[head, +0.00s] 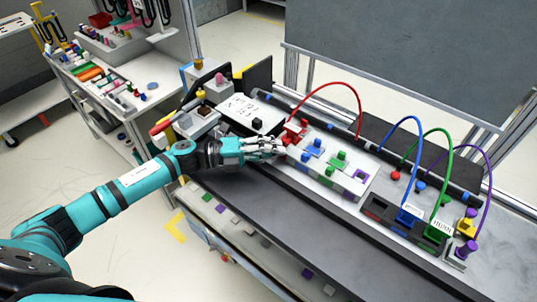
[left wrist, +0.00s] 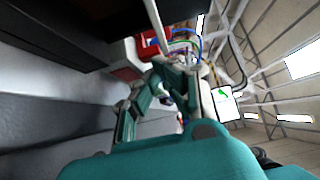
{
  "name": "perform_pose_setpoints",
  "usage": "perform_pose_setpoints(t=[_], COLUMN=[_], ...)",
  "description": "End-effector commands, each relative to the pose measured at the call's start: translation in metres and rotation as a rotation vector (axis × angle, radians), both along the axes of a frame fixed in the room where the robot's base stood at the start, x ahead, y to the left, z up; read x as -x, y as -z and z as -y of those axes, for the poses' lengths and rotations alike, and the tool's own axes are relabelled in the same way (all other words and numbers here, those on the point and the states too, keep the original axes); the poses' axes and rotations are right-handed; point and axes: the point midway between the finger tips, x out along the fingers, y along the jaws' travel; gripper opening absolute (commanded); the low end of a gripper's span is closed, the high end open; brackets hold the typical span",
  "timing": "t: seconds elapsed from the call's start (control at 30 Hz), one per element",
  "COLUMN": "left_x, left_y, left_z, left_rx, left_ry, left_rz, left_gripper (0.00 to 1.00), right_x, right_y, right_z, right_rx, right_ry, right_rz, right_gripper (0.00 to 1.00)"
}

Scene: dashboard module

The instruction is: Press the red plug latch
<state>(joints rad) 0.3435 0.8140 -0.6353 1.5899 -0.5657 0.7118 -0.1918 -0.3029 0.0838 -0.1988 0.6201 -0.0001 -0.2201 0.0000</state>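The red plug (head: 292,131) sits at the left end of the white module (head: 327,172), with a red cable arching from its area to the right. My left gripper (head: 278,147) is right beside the plug, its fingertips pointing at it from the left. I cannot tell whether they touch. In the left wrist view, a red part (left wrist: 155,45) shows beyond my gripper's linkage, and the fingertips are hard to make out. The latch itself is too small to pick out. My right gripper is out of view.
Blue (head: 315,148) and green (head: 339,160) connectors stand along the module. A blue plug (head: 408,213) and other cabled plugs are at the right. A labelled white box (head: 252,110) lies just behind my left gripper. The dark bench front (head: 290,215) is clear.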

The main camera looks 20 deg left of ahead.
Motion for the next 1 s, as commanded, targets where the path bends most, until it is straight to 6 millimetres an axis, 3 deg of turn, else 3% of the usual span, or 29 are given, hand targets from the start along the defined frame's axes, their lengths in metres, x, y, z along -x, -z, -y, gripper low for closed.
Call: perform_pose_setpoints(t=[0.2,0.7,1.0], left_x=[0.000,0.037,0.040], left_y=[0.002,-0.001,-0.002], left_z=[-0.011,-0.069,-0.074], left_rx=[-0.004,0.000,0.000], left_ry=[-0.018,-0.004,-0.001], left_rz=[-0.002,0.003,0.007], left_gripper=[0.00,0.00,0.00], right_x=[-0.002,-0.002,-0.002], right_y=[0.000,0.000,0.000], right_z=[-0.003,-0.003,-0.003], right_rx=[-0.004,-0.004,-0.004], right_ry=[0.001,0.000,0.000], right_rz=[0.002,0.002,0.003], right_gripper=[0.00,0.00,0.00])
